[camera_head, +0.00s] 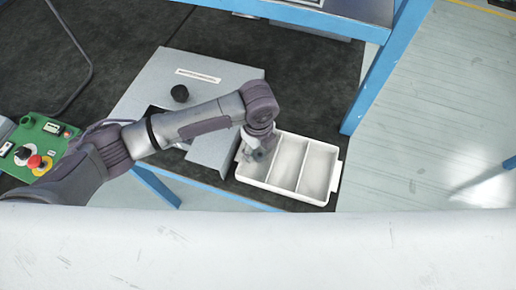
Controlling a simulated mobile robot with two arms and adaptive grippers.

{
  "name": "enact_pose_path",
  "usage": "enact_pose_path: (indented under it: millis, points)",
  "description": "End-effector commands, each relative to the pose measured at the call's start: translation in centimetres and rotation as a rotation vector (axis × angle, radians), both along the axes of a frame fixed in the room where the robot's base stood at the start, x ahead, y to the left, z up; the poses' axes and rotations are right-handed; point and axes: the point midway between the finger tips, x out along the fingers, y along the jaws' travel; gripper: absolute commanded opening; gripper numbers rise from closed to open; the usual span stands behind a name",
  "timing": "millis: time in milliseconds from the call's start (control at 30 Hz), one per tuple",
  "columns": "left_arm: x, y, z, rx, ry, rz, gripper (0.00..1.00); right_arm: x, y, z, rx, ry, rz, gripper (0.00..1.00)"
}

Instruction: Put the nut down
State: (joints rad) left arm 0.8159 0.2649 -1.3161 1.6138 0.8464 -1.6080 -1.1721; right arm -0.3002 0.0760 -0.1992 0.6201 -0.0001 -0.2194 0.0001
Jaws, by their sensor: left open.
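My left gripper (254,153) is over the left compartment of a white three-part tray (285,195), pointing down into it. The gripper is open. I cannot make out a nut; the gripper and wrist hide part of the left compartment. The middle compartment (288,162) and the right compartment (317,168) look empty. My right gripper is not in view.
A green control panel (38,145) with a red button lies at far left. A blue bench post (385,70) rises right of the tray.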

Motion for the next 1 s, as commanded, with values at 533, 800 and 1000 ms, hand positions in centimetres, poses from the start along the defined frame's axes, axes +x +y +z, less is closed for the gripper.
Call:
enact_pose_path:
  millis: [533,800,1000]
  points:
    - [0.0,0.0,10.2,-0.001,-0.002,-0.001,0.55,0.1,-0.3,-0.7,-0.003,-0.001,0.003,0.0]
    - [0.0,0.0,11.1,-0.001,0.001,0.001,0.55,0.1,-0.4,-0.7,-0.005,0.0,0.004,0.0]
    - [0.0,0.0,11.1,0.0,0.0,0.001,0.55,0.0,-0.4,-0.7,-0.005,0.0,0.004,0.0]
